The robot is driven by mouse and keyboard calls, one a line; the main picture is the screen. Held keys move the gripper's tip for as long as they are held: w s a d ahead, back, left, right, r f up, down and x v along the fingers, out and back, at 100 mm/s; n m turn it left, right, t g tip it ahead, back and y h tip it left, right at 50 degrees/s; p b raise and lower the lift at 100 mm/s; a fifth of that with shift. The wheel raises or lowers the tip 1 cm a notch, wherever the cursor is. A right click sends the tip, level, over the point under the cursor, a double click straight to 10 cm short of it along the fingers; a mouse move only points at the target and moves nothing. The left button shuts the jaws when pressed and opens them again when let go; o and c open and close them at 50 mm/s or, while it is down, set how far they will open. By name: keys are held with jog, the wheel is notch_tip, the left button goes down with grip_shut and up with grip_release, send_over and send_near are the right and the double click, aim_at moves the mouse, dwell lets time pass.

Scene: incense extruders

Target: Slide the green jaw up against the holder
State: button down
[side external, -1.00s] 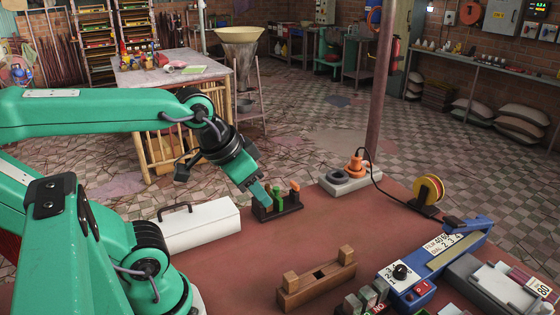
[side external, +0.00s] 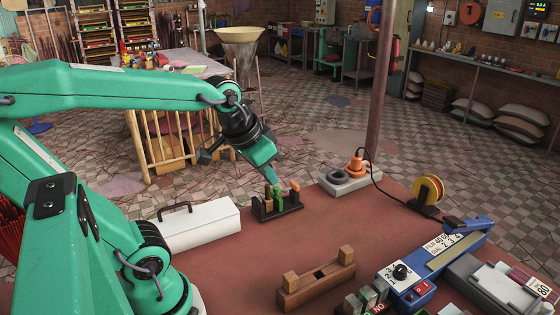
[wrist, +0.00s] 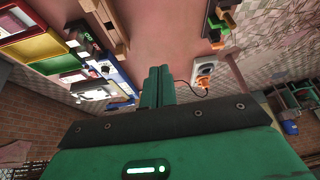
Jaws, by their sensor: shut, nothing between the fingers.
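My gripper (side external: 271,177) is shut and empty, just above the dark rack (side external: 291,207); its shut fingers also show in the wrist view (wrist: 158,86). The rack holds several upright pieces, among them a green one (side external: 277,193) and an orange one (side external: 294,186). A wooden holder-like block (side external: 316,279) with two raised end blocks stands well away, nearer the camera. Small grey blocks with green and red faces (side external: 368,297) are cut off at the bottom edge. I cannot tell for sure which green part is the jaw.
A white box with a dark handle (side external: 200,224) stands left of the rack. Behind it on the right is a pale base with an orange tool (side external: 356,164) and its cable. A blue device with a dial (side external: 403,275) is front right. The middle of the red tabletop is bare.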

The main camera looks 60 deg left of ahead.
jog(key=w+a+f+n+g+y, duration=0.1)
jog(key=w+a+f, duration=0.2)
jog(key=w+a, duration=0.6)
jog(key=n+g, duration=0.1)
send_over(276, 197)
notch_tip(276, 197, down, 5)
jog(key=shift+s+a+f, duration=0.15)
jog(key=shift+s, duration=0.3)
jog(key=shift+f, duration=0.15)
jog(key=shift+w+d+x, duration=0.15)
jog(key=shift+x, duration=2.25)
jog(key=shift+w+d+x, duration=0.1)
jog(key=shift+x, duration=2.3)
